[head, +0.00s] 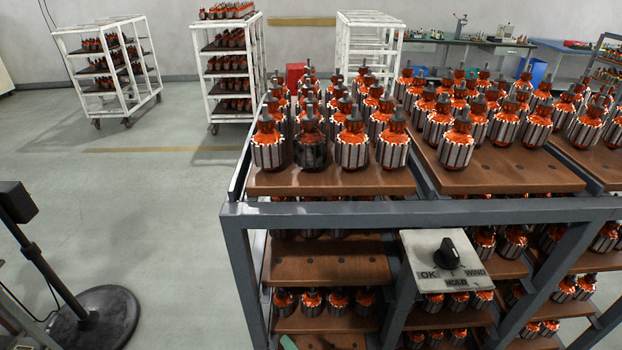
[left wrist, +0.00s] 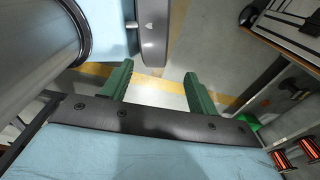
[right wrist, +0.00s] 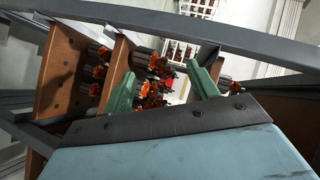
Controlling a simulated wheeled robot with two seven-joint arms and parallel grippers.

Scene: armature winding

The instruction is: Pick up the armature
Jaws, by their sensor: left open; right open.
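Many armatures, with orange windings, grey slotted cores and shafts pointing up, stand in rows on the rack's brown top boards. In the head view the front row on the left board holds an armature at its left end (head: 268,152), a darker one (head: 311,150) and two more to the right. My right gripper (right wrist: 162,75) is open and empty in the right wrist view. Armatures (right wrist: 152,90) and boards show beyond its green fingers, apart from them. My left gripper (left wrist: 158,76) is open and empty in the left wrist view, over the floor.
The grey rack's front bar (head: 420,211) crosses before the boards. A switch box (head: 450,262) marked OK, HOLD and WIND hangs on it. Lower boards (head: 325,262) carry more armatures. White carts (head: 228,62) stand behind. A black round stand base (head: 105,318) is at left; the floor between is clear.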

